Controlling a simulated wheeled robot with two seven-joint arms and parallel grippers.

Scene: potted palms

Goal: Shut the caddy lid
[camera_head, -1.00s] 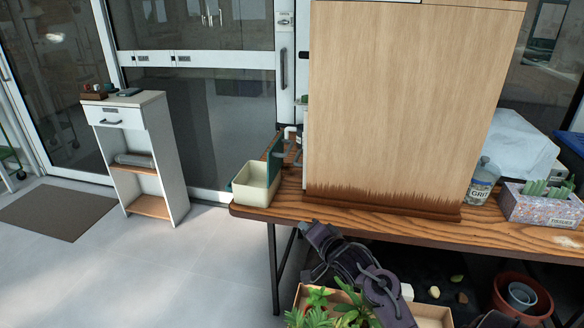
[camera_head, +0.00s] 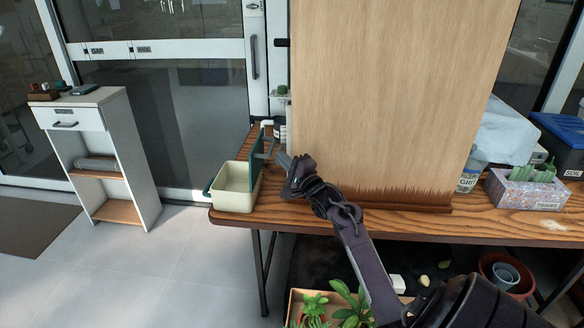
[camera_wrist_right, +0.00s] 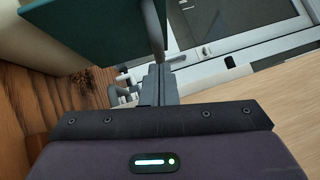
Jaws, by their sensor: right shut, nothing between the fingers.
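The caddy is a cream box (camera_head: 233,203) at the left end of the wooden table. Its green lid (camera_head: 256,160) stands open and upright along the box's right side, with a grey bar on the lid's right face. My right gripper (camera_head: 284,160) is shut and empty, just right of the lid. In the right wrist view the shut fingers (camera_wrist_right: 158,85) point toward the grey bar (camera_wrist_right: 152,28) beside the green lid (camera_wrist_right: 92,32); I cannot tell whether they touch. The cream box (camera_wrist_right: 28,42) shows at upper left there. My left gripper is out of view.
A tall wooden panel (camera_head: 400,90) stands on the table (camera_head: 480,222) close right of my right gripper. A bottle (camera_head: 471,172) and a tissue-like box (camera_head: 525,192) stand further right. Potted plants (camera_head: 335,308) are below the table's front. A white cabinet (camera_head: 105,160) stands left.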

